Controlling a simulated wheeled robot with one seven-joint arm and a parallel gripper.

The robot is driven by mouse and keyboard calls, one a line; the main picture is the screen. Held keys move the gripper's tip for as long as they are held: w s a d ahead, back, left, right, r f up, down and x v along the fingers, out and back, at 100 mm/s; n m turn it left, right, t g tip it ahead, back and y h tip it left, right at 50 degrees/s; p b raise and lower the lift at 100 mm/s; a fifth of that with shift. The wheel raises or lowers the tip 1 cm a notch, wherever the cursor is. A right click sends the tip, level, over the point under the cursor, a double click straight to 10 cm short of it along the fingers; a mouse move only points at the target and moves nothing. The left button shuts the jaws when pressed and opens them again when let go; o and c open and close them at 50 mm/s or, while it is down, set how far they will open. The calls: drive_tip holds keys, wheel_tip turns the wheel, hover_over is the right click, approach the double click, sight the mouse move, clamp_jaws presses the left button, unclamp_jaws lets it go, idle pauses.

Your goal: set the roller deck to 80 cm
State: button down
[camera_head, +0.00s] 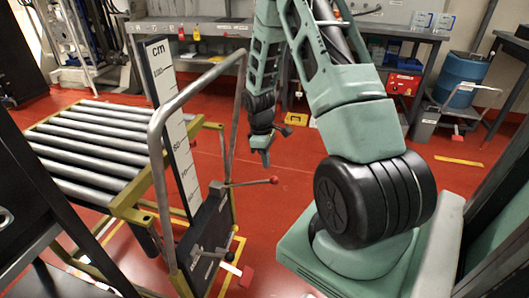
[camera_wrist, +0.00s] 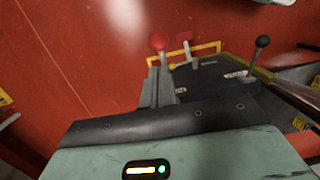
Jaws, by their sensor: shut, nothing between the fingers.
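The roller deck (camera_head: 88,143), grey rollers in a yellow frame, is at the left in the head view. Beside it stands an upright scale (camera_head: 171,115) marked in cm; I cannot make out which mark the deck is level with. A lever with a red knob (camera_head: 273,180) sticks out from the dark panel (camera_head: 209,238), and a black-knobbed lever (camera_head: 229,256) is lower down. My gripper (camera_head: 265,160) points down, shut and empty, just above the red knob. In the wrist view the red knob (camera_wrist: 158,42) shows just past my fingertips (camera_wrist: 160,72), with the black knob (camera_wrist: 262,41) to the right.
A bent grey handrail (camera_head: 160,150) rises between the deck and my arm. A red pedal (camera_head: 246,277) sits low by the panel. Workbenches (camera_head: 190,27) and a blue drum (camera_head: 459,78) stand at the back.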

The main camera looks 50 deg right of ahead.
drive_tip(key=shift+s+f, duration=0.15)
drive_tip(key=shift+f, duration=0.85)
drive_tip(key=shift+s+f, duration=0.1)
drive_tip(key=shift+f, duration=0.85)
